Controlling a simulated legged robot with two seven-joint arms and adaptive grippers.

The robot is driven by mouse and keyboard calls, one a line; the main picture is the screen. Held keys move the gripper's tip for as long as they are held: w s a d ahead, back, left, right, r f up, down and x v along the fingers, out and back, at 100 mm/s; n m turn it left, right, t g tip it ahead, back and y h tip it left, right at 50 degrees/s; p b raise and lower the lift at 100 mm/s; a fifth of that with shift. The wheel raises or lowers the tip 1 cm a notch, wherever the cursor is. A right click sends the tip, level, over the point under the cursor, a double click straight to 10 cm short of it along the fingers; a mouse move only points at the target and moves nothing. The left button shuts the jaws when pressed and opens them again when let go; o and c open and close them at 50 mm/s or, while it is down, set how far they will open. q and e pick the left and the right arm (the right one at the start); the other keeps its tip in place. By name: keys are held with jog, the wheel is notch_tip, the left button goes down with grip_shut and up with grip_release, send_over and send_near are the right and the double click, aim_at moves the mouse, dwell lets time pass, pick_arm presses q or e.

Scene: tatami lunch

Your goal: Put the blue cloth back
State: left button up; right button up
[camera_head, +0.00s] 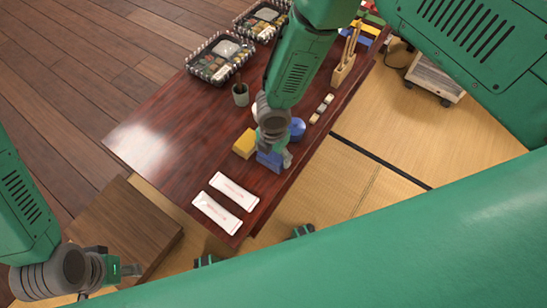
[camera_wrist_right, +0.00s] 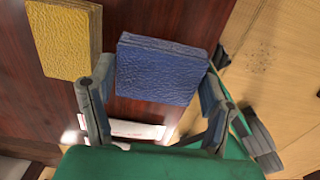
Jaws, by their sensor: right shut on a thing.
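The blue cloth (camera_head: 267,161) is a folded, textured block at the table's right edge, beside the yellow cloth (camera_head: 244,143). My right gripper (camera_head: 274,150) reaches down over it, shut on it. In the right wrist view the blue cloth (camera_wrist_right: 160,68) sits between the two fingers of my right gripper (camera_wrist_right: 154,92), with the yellow cloth (camera_wrist_right: 63,40) to its left. Whether the blue cloth touches the table is unclear. My left gripper (camera_head: 117,268) is at the lower left, away from the cloths; its fingers are too small to read.
The dark red table (camera_head: 165,135) holds two white packets (camera_head: 232,190) near its front, a round blue thing (camera_head: 297,128), a small cup (camera_head: 240,95), lunch boxes (camera_head: 220,58) and a wooden holder (camera_head: 343,70). A low wooden stand (camera_head: 125,230) is at lower left. Tatami lies to the right.

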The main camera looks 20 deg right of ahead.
aim_at(274, 155)
notch_tip(274, 155, down, 2)
jog(key=shift+d, duration=0.2)
jog(key=o, duration=1.2)
jog(key=shift+a+r, duration=0.1)
jog(key=shift+r, duration=0.45)
notch_tip(274, 155, up, 10)
jog(key=p, duration=0.4)
jog(key=shift+r, duration=0.25)
pick_arm(q)
notch_tip(274, 155, up, 4)
jog(key=shift+f, duration=0.1)
pick_arm(e)
jog(key=shift+r, duration=0.3)
jog(key=shift+s, duration=0.15)
